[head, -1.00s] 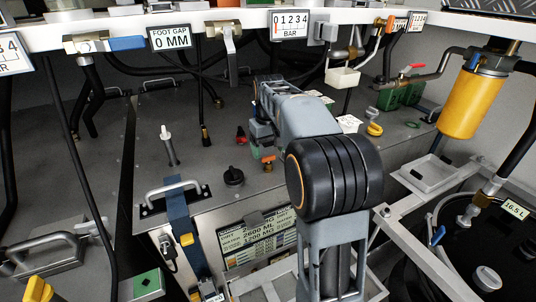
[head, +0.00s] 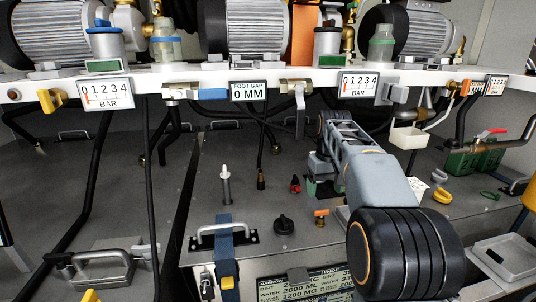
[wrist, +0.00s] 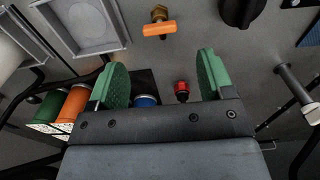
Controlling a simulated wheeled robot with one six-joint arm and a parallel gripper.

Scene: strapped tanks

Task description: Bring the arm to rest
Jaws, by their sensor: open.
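My arm (head: 375,180) stretches out over the grey deck (head: 255,200) in the head view. My gripper (wrist: 162,80) shows in the wrist view with its two green finger pads wide apart and nothing held between them. An orange-handled fitting (wrist: 160,28) lies past the fingertips, and a red-topped fitting (wrist: 182,90) shows between the fingers, nearer the palm. I cannot tell how high the fingers are above the deck. In the head view my gripper is mostly hidden behind my own arm.
A black knob (head: 284,224) and an upright grey post (head: 226,185) stand left of my arm. A strap (head: 225,250) with a yellow buckle crosses a handle. A white shelf (head: 215,78) with gauges and valves spans above. A grey tray (head: 508,258) sits at right.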

